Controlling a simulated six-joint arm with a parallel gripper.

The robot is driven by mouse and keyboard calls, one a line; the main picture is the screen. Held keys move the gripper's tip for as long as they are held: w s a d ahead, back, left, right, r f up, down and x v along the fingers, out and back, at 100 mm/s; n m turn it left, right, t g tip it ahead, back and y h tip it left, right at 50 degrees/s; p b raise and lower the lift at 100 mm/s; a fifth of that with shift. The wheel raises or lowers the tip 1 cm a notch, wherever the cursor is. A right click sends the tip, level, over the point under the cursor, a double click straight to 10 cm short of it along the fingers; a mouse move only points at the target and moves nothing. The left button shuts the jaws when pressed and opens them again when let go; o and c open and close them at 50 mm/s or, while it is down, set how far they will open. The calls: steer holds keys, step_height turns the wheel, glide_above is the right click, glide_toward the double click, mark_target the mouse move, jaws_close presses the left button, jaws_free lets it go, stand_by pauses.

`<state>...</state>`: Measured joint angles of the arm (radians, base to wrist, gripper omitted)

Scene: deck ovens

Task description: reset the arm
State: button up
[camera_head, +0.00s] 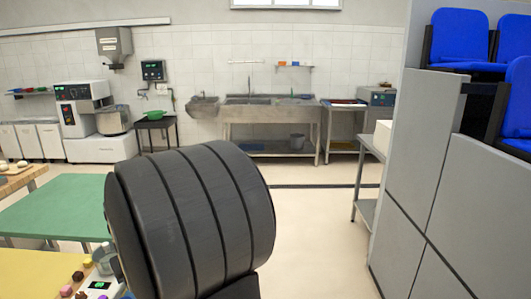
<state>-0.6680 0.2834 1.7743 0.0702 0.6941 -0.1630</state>
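My arm (195,222) shows as a large dark grey banded cylinder, close to the camera in the lower middle. It covers part of the floor and the right ends of the near tables. My gripper is not in view, so what it holds, if anything, cannot be seen.
A green-topped table (55,208) stands left of my arm, with a yellow surface (35,270) nearer. Small coloured pieces (78,276) and a scale (100,287) lie by the arm. Grey panels (425,170) with blue seats (459,36) rise at right. Open floor (315,235) lies between.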

steer(key=v, duration=0.9)
steer(key=x, duration=1.6)
steer(key=shift+f, duration=0.4)
steer(key=shift+w+a+f, duration=0.15)
steer(key=shift+a+f, duration=0.05)
steer(key=shift+a, duration=0.1)
steer(key=shift+a+m, duration=0.6)
steer(key=shift+m, duration=0.2)
steer(key=shift+a+h, duration=0.1)
steer(key=shift+h, duration=0.2)
steer(key=shift+d+n, duration=0.7)
steer(key=shift+d, duration=0.1)
steer(key=v, duration=1.1)
steer(key=shift+d+r, duration=0.2)
steer(key=shift+d, duration=0.2)
